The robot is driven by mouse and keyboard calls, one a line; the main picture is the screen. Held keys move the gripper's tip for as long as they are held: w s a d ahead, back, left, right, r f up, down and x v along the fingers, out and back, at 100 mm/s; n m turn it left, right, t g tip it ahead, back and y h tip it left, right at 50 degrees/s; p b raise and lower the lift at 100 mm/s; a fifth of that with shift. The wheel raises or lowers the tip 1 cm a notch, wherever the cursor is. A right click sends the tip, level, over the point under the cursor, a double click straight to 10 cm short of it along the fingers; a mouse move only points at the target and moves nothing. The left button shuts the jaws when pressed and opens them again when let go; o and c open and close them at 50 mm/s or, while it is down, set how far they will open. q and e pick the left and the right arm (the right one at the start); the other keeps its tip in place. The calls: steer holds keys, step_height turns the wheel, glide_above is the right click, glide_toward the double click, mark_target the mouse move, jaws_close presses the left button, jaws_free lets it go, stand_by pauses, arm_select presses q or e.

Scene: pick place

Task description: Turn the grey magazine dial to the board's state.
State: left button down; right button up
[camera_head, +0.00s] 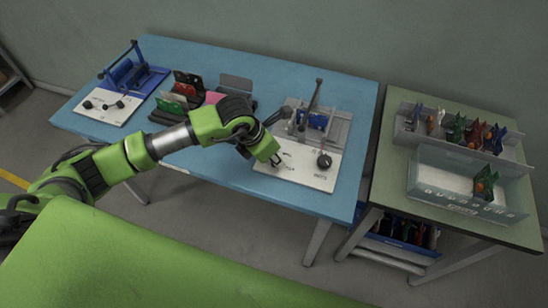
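The grey magazine fixture (338,130) stands at the right end of the blue table, with an upright lever and a blue board (313,121) in it. In front of it is a white panel (296,175) carrying a black round dial (324,160) at its right side. My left gripper (276,160) is over the left part of this panel, left of that dial and apart from it. It hides part of the panel, so I cannot tell whether it touches anything there. Its finger opening is too small to read. The dial's setting is not readable. My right gripper is not in view.
A blue magazine fixture (125,75) with its own knobbed white panel (105,107) stands at the table's left. Racks with coloured boards (187,88) stand mid-table. A green side table (380,180) holds a grey rack (408,130) and a clear bin (420,180). The blue table's front strip is clear.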

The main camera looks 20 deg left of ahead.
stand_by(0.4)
arm_select(q)
steer(key=c, duration=1.8)
jaws_free()
steer(key=v, duration=1.2)
steer(key=shift+d+r, duration=0.1)
